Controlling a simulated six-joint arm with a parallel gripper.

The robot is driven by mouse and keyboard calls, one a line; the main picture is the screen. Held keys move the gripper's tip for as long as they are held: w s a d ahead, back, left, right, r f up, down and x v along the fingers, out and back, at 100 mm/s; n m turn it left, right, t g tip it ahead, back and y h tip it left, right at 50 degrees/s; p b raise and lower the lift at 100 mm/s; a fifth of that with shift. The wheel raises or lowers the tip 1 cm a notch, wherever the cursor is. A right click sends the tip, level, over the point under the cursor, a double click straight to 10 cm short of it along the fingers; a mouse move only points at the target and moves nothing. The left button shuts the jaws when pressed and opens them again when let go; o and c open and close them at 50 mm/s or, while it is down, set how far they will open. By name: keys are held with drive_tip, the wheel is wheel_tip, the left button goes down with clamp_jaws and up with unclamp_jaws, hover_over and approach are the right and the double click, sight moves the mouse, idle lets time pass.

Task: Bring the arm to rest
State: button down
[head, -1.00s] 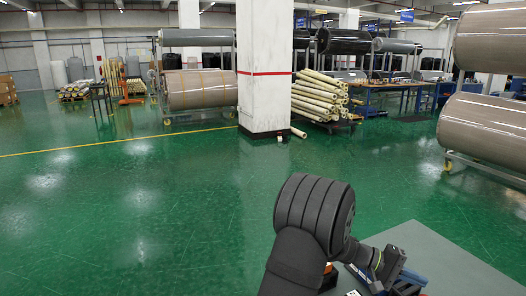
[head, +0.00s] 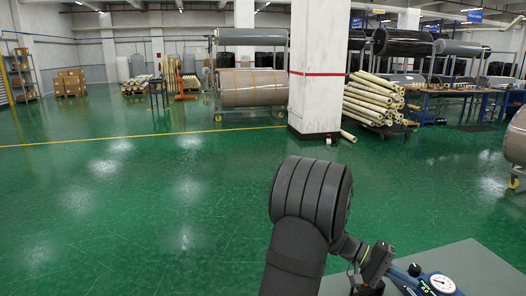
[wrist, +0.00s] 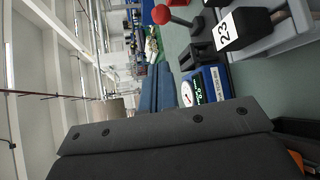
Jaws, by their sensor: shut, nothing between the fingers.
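My gripper (wrist: 160,68) shows in the wrist view as two dark blue fingers lying side by side, shut with nothing between them. In the head view my arm rises at the bottom centre and bends down to the right; the wrist end is over the grey table (head: 468,264), and the fingertips cannot be made out there. A blue device with a white round gauge (head: 437,284) is just right of the wrist. It also shows in the wrist view (wrist: 208,84), close beside the fingers.
In the wrist view, a red ball knob (wrist: 160,14) and a black block marked 23 (wrist: 232,28) are near the gripper. Beyond the table are open green floor (head: 120,200), a white pillar (head: 316,70), stacked cream rolls (head: 372,99) and a wrapped roll on a rack (head: 250,87).

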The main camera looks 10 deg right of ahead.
drive_tip(key=s+d+f, duration=0.2)
drive_tip(key=s+d, duration=0.4)
drive_tip(key=d, duration=0.5)
drive_tip(key=s+d+f, duration=0.3)
drive_tip(key=s+d, duration=0.3)
drive_tip(key=d, duration=0.5)
drive_tip(key=v, duration=0.7)
drive_tip(key=shift+w+d, duration=0.25)
drive_tip(key=shift+w, duration=0.1)
drive_tip(key=shift+r, duration=0.1)
